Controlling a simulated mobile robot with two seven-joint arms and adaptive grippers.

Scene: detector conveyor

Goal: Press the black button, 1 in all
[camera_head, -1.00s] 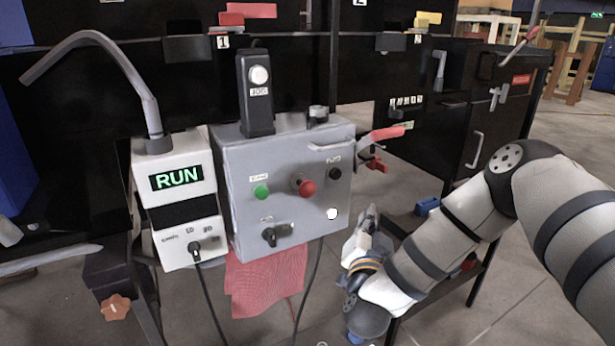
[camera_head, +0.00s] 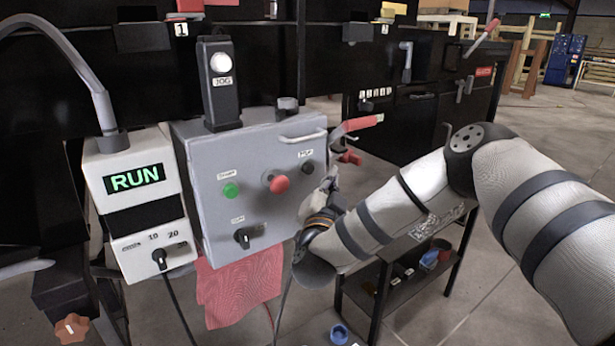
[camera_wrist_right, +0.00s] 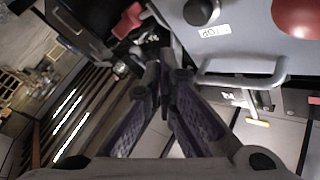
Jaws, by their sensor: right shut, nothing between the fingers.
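The black button (camera_head: 307,167) is a small round knob at the upper right of the grey control box's front panel (camera_head: 262,215), under a small white label. In the right wrist view the black button (camera_wrist_right: 201,12) shows at the top edge, beside its upside-down label. My right gripper (camera_head: 332,176) is just right of the button in the head view, partly hidden by its own wrist. In the wrist view the closed fingertips (camera_wrist_right: 166,72) are empty and apart from the button. My left gripper is not in view.
A red mushroom button (camera_head: 279,184), a green button (camera_head: 231,190) and a black selector (camera_head: 241,237) share the panel. A metal handle (camera_head: 303,136) juts out above the black button. A red-handled lever (camera_head: 358,125) is close on the right. A white RUN unit (camera_head: 136,180) stands left.

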